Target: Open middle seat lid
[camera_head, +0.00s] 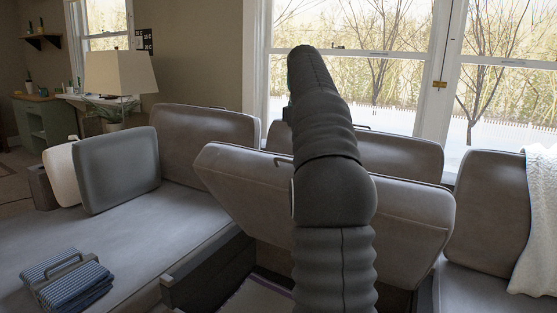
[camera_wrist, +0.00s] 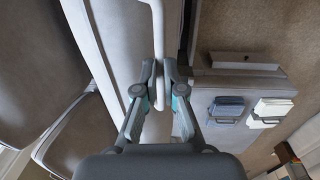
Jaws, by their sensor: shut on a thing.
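The middle seat lid (camera_head: 240,185) is a grey cushioned panel in the head view. It is tilted up steeply, with its front edge raised above the open storage box (camera_head: 215,272) under it. A thin handle (camera_head: 283,162) shows on the lid beside my arm. In the wrist view the pale handle bar (camera_wrist: 158,25) runs down between the fingers of my gripper (camera_wrist: 158,70), which is shut on it. The lid's grey surface (camera_wrist: 110,35) lies left of the bar there. My arm hides the middle of the lid and my gripper in the head view.
A grey seat (camera_head: 110,235) at left carries folded blue striped cloths (camera_head: 68,283) and a grey cushion (camera_head: 115,170). Back cushions (camera_head: 405,155) stand behind the lid. A right back cushion (camera_head: 490,205) has a pale throw (camera_head: 540,220). Windows (camera_head: 400,70) are behind.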

